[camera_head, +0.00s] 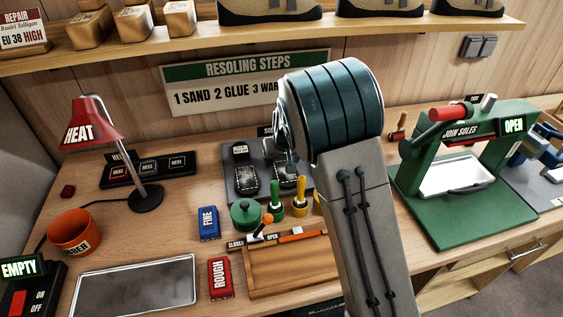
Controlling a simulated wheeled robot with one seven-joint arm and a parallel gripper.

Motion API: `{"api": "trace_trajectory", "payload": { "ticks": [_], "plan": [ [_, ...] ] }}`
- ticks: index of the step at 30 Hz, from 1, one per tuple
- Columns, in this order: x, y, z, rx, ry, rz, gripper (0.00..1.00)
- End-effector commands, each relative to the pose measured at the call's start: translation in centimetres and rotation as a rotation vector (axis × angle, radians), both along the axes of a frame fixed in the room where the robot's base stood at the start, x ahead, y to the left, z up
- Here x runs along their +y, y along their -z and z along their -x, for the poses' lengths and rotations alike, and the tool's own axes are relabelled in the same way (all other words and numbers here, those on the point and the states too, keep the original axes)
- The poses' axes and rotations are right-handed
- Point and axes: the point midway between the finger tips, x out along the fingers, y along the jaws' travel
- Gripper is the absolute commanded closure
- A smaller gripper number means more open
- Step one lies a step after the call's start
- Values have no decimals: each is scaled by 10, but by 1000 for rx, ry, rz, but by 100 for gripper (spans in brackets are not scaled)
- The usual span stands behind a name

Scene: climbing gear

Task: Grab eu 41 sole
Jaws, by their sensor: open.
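A dark tray (236,196) at the middle of the bench holds dark soles. One sole (247,178) lies at its left and another sole (285,182) at its right, each with a pale worn-looking patch. Their size labels are too small to read, so I cannot tell which is EU 41. My gripper (284,143) is partly hidden behind my teal wrist, above the tray's right side. It is open, and I see nothing held in it. My arm hides the right part of the tray.
A green pot (245,215) and yellow and green-handled tools (275,200) stand in front of the tray. A red lamp (93,122) is left, a green sole press (440,205) right. The sign (245,82) hangs behind. A metal plate (135,287) lies front left.

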Motion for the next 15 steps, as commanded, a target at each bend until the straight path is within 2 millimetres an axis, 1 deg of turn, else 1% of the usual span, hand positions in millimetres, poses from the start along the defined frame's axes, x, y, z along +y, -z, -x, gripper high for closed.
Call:
{"api": "trace_trajectory", "payload": {
  "ticks": [4, 5, 6, 8, 9, 10, 15],
  "plan": [
    [0, 0, 0, 0, 0, 0, 23],
    [0, 0, 0, 0, 0, 0, 31],
    [0, 0, 0, 0, 0, 0, 43],
    [0, 0, 0, 0, 0, 0, 59],
    [0, 0, 0, 0, -1, 0, 70],
    [0, 0, 0, 0, -1, 0, 77],
    [0, -1, 0, -1, -1, 0, 77]
  ]
}}
